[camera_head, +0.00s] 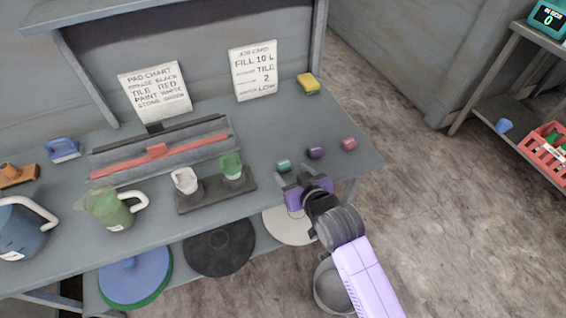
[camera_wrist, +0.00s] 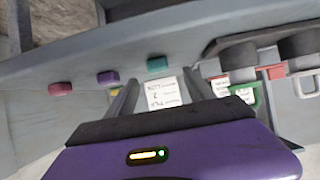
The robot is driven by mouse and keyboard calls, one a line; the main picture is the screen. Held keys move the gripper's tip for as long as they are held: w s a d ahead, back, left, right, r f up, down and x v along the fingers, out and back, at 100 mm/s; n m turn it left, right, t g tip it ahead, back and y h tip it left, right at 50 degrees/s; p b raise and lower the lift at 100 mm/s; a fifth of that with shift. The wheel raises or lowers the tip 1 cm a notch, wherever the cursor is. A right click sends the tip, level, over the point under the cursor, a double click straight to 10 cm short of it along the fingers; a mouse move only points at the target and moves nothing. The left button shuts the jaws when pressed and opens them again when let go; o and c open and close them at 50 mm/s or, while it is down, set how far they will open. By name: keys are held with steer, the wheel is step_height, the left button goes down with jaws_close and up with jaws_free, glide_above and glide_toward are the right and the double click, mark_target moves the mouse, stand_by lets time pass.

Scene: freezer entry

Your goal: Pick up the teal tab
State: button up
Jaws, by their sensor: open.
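The teal tab (camera_head: 284,165) is a small rounded block on the grey bench top near its right front edge. It also shows in the wrist view (camera_wrist: 157,65), just beyond the gap between my fingers and apart from them. My gripper (camera_head: 289,179) is open and empty, close to the tab on its near side. The two fingers (camera_wrist: 161,79) show in the wrist view with a clear gap between them. The exact height of the fingers over the bench is hard to tell.
A purple tab (camera_head: 315,152) and a red tab (camera_head: 349,144) sit in a row right of the teal one. A dark holder (camera_head: 212,197) with white and green-topped items stands to the left. A yellow sponge (camera_head: 308,84) and job card (camera_head: 253,70) are behind. The bench (camera_head: 265,125) between is clear.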

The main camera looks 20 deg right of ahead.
mark_target(285, 166)
steer(key=shift+p+x, duration=0.4)
steer(key=shift+x, duration=2.6)
steer(key=shift+d, duration=0.15)
jaws_close()
